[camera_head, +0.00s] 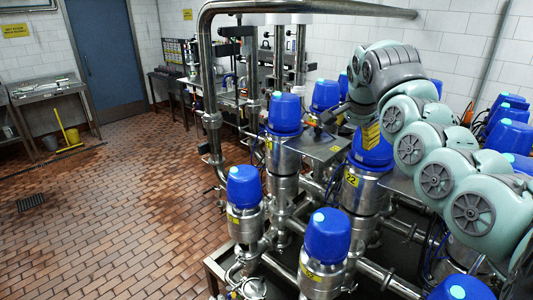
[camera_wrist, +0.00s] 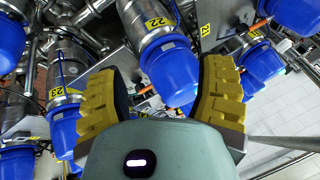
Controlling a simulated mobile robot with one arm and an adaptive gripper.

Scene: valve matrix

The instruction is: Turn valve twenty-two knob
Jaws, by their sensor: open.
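The valve twenty-two knob (camera_head: 372,155) is a blue cap on a steel valve body with a yellow "22" label (camera_head: 351,180). In the wrist view the blue knob (camera_wrist: 170,72) lies between and beyond the yellow finger pads, with its "22" label upside down at the top. My gripper (camera_wrist: 163,80) is open, with one pad on each side of the knob in the picture. In the head view my gripper (camera_head: 368,134) is at the top of the knob, and my arm hides part of it. I cannot tell whether the pads touch the knob.
Other blue-capped valves stand close around, one at the left (camera_head: 244,187), one in front (camera_head: 327,235) and one behind (camera_head: 285,113). A steel pipe (camera_head: 206,90) arches over the back. In the wrist view, valve 23's knob (camera_wrist: 65,130) is near the left pad. The tiled floor at left is open.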

